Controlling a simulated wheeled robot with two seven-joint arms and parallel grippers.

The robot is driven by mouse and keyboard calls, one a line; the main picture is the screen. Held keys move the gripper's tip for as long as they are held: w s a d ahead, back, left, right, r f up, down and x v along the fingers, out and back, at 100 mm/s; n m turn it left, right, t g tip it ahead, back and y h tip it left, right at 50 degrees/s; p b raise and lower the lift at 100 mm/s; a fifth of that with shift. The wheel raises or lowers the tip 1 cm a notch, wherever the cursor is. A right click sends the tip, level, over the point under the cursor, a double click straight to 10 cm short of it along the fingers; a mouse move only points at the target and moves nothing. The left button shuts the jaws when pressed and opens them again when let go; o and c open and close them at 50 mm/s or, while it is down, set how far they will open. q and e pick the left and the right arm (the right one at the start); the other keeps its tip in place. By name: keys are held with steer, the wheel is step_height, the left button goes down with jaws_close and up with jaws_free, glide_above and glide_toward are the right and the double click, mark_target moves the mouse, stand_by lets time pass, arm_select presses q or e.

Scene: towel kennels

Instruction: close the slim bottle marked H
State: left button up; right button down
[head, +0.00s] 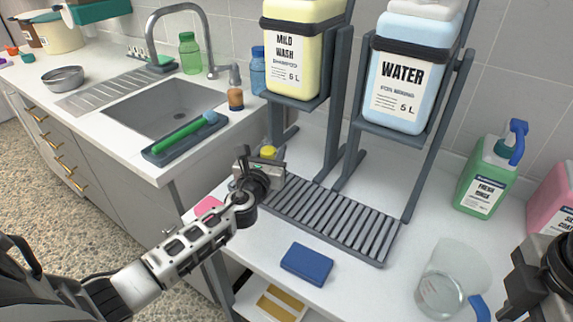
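My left gripper (264,172) is at the left end of the slatted drip rack on the counter. A yellow cap or top (268,152) shows just behind and above its fingers. The body below the yellow top is mostly hidden by the gripper, and no letter H is readable, so I cannot tell whether this is the slim bottle marked H. I cannot tell whether the fingers are touching it or how far apart they are. Part of my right arm's end (545,275) shows at the right edge; its fingertips cannot be made out.
The drip rack (375,258) lies below yellow MILD WASH (295,45) and blue WATER (408,80) containers on grey stands. A blue block (307,264), a clear jug (445,280) and a green FRESH bottle (487,175) stand on the counter. A sink (165,108) is at left.

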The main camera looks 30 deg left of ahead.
mark_target(267, 144)
arm_select(q)
steer(key=shift+c, duration=0.9)
steer(key=shift+r, duration=0.1)
